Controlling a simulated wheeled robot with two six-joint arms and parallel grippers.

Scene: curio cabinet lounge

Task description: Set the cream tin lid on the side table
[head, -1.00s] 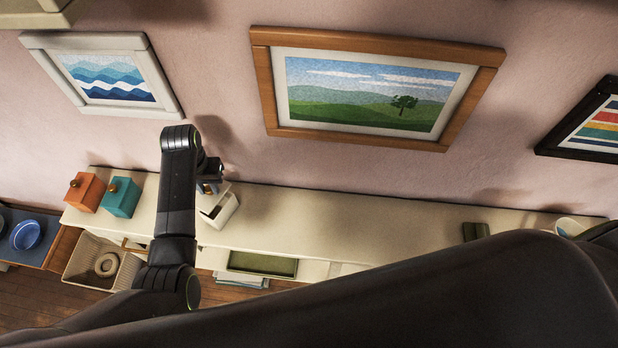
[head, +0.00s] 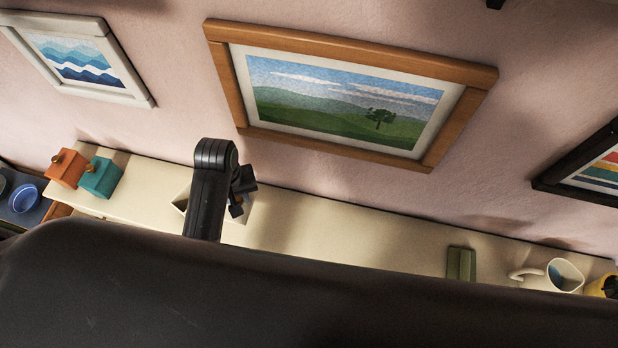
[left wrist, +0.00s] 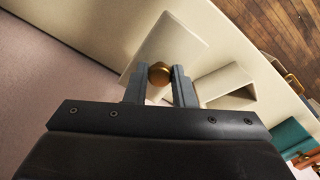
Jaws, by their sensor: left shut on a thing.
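In the left wrist view my left gripper (left wrist: 159,88) is shut on the brass-coloured knob (left wrist: 160,73) of the square cream lid (left wrist: 178,42). The open cream tin (left wrist: 228,84) stands on the cabinet top beside the lid, and the two look apart. In the head view my left gripper (head: 240,200) is over the long cream cabinet top, and the lid is mostly hidden. A dark-topped table (head: 33,212) at the far left may be the side table; a blue bowl (head: 26,198) stands on it. My right gripper is not in view.
Orange (head: 66,168) and teal (head: 101,177) lidded tins stand on the cabinet top (head: 330,233) at the left. A green block (head: 461,263) and a white mug (head: 558,276) stand at the right. Framed pictures hang behind. My dark arm covers the foreground.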

